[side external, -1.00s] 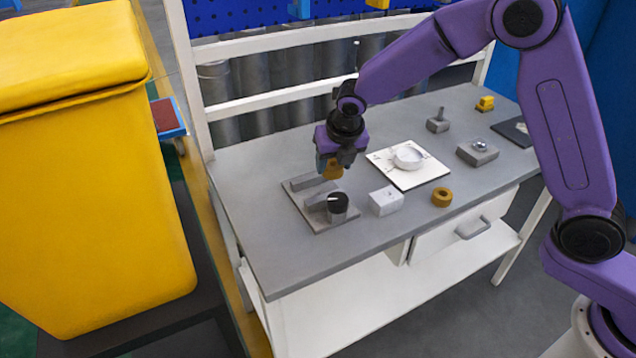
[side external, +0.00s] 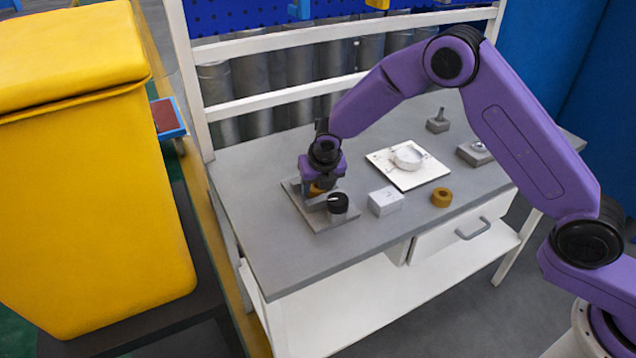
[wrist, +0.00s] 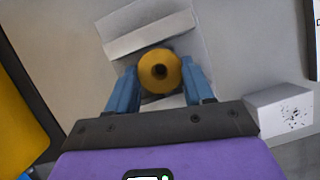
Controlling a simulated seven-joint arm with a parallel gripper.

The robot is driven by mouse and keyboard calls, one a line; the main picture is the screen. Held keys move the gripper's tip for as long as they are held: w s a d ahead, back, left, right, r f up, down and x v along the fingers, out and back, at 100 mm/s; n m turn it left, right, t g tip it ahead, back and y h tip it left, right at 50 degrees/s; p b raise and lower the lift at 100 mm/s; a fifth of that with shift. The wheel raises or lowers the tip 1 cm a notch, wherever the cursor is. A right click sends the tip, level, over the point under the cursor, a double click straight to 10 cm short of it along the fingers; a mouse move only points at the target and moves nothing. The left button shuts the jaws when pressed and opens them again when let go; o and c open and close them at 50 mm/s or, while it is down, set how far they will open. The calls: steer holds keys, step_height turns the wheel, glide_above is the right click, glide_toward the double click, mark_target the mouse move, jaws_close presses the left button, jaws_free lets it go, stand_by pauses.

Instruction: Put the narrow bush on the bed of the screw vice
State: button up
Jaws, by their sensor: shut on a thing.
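The screw vice (side external: 327,223) is a grey plate with raised grey jaws and a black-topped knob (side external: 338,203). The bush is low over the vice bed, between the jaws. I cannot tell whether it touches the bed.
A second, brass-coloured bush (side external: 441,197) lies on the grey bench (side external: 290,250). A white box (side external: 385,201) stands right of the vice, also in the wrist view (wrist: 280,110). Beyond it is a white plate (side external: 420,179) with a round flanged shell (side external: 408,158). Grey blocks stand farther right.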

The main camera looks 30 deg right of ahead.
steer(key=shift+f, duration=0.1)
steer(key=o, duration=1.4)
steer(key=shift+c, duration=0.2)
steer(key=v, duration=1.2)
steer(key=shift+s+r, duration=0.15)
steer(key=shift+r, duration=0.05)
